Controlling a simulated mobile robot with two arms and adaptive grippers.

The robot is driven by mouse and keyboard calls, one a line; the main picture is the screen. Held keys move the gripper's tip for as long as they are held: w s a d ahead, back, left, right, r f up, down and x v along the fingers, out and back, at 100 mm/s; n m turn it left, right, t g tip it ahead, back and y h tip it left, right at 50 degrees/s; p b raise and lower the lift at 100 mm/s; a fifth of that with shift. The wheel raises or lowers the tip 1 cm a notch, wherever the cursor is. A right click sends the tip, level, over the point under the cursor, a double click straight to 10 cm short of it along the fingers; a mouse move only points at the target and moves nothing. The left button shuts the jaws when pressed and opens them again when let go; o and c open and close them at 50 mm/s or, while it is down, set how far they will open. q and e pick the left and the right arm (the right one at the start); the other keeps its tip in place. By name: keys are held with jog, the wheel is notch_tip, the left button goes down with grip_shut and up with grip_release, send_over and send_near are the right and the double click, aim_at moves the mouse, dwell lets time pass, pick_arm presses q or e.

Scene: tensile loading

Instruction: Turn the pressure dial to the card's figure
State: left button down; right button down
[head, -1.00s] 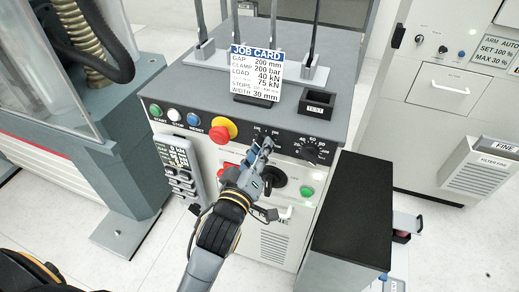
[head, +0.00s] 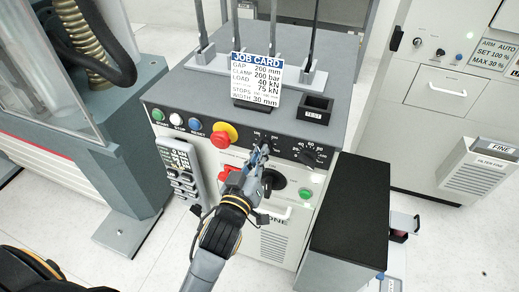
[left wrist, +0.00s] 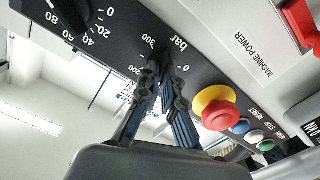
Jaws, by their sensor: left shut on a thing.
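The pressure dial, a dark knob (left wrist: 160,58) marked "bar" on a black panel strip, shows in the left wrist view with figures 0, 200 and 300 around it. My left gripper (left wrist: 164,78) is shut on this dial, its fingers on either side. In the head view my left gripper (head: 261,153) reaches the panel from below and mostly hides the dial. I cannot read the dial's pointer. The white job card (head: 257,82) stands on the machine top and reads "CLAMP 200 bar" and "LOAD 40 kN". My right gripper is not in view.
A second dial (head: 308,157) is close to the right of the gripper. A red mushroom button on a yellow base (head: 222,134) is close to its left. A small black tray (head: 315,109) and upright rods stand on the machine top. A dark-topped cabinet (head: 350,205) is at the right.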

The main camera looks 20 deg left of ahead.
pick_arm(q)
jog(key=shift+m+p, duration=2.25)
jog(key=shift+m, duration=3.75)
jog(key=c, duration=1.5)
grip_release()
jog(key=shift+r, duration=0.1)
notch_tip(320, 180, up, 10)
jog(key=shift+d+f, duration=0.1)
